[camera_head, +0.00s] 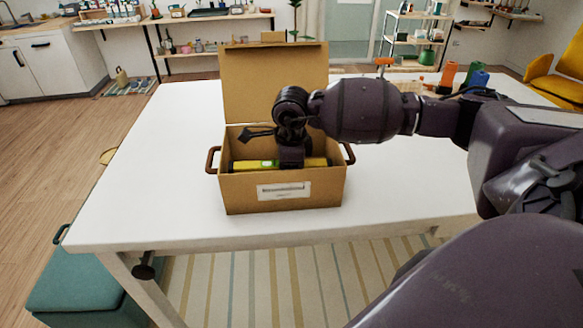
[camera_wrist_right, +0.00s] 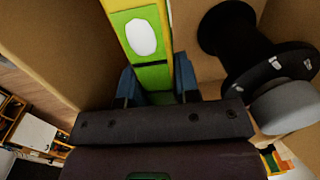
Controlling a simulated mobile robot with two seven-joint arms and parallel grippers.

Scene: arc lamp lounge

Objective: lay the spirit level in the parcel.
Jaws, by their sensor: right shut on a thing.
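The parcel (camera_head: 235,190) is an open brown cardboard box with its lid raised at the back and brown handles at both ends. The yellow spirit level (camera_head: 243,166) lies lengthwise within the parcel's walls, roughly level, just behind the front wall. My right gripper (camera_head: 290,160) reaches down into the parcel and is shut on the level near its middle. In the right wrist view, its fingers (camera_wrist_right: 158,88) are on both sides of the green-and-yellow level (camera_wrist_right: 151,74). Whether the level touches the parcel's bottom is hidden. My left gripper is not in view.
A black spool-shaped object (camera_wrist_right: 238,42) shows beside the level in the wrist view. The parcel stands on a white table (camera_head: 160,150) with free room left of it. Orange, green and blue items (camera_head: 447,76) stand at the back right. A teal bench (camera_head: 75,280) is below left.

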